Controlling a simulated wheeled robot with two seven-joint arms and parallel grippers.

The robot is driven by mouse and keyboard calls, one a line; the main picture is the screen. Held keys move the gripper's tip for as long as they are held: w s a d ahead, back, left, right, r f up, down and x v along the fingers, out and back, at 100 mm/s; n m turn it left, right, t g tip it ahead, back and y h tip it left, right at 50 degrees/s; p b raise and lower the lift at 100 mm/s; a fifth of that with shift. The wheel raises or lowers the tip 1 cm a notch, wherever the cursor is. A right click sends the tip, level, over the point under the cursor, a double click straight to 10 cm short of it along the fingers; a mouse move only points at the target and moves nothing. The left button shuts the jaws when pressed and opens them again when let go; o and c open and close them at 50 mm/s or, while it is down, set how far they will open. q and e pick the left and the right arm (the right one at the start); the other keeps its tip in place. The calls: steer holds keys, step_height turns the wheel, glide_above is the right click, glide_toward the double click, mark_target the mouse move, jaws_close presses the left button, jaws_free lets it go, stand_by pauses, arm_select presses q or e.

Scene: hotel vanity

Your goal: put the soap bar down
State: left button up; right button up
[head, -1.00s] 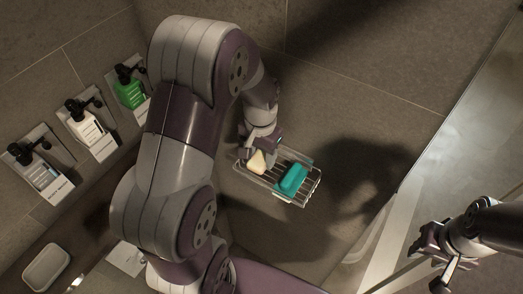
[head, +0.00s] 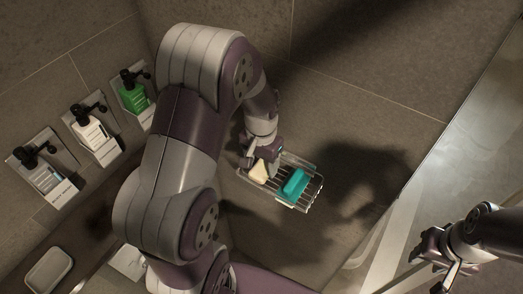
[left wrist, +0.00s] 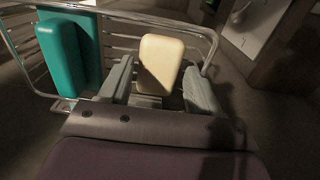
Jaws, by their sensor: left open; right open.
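A cream soap bar (head: 259,172) sits in the left part of a wire rack (head: 304,207) on the wall, next to a teal block (head: 294,183). In the left wrist view the cream bar (left wrist: 161,63) leans a little, with the teal block (left wrist: 60,52) apart to its left. My left gripper (head: 258,160) is at the rack over the cream bar. Its open fingers (left wrist: 160,85) stand on either side of the bar, with a gap visible on the right. My right gripper (head: 433,262) is open and empty at the lower right, far from the rack.
Several pump dispensers stand on wall holders at the left: a green one (head: 133,98), a white one (head: 90,131) and a grey one (head: 45,177). A pale dish (head: 49,270) is at the lower left. A glass panel edge (head: 395,215) runs along the right.

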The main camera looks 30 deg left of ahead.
mark_target(262, 168)
arm_select(q)
step_height(262, 168, up, 12)
steer(key=f, duration=0.1)
steer(key=shift+t, duration=0.4)
steer(key=s+d+f, duration=0.1)
steer(key=s, duration=0.1)
steer(key=s+d+f, duration=0.1)
steer(key=f, duration=0.1)
steer(key=s+d+f, duration=0.1)
steer(key=s+d, duration=0.1)
steer(key=shift+s+d+f+p, duration=0.1)
steer(key=shift+s+f+p, duration=0.2)
steer(key=shift+s+f, duration=0.05)
steer(key=s, duration=0.1)
steer(key=s+f, duration=0.1)
steer(key=s+d, duration=0.1)
steer(key=shift+s+d+f+n+t, duration=0.1)
steer(key=shift+f+n+t, duration=0.2)
steer(key=shift+f, duration=0.05)
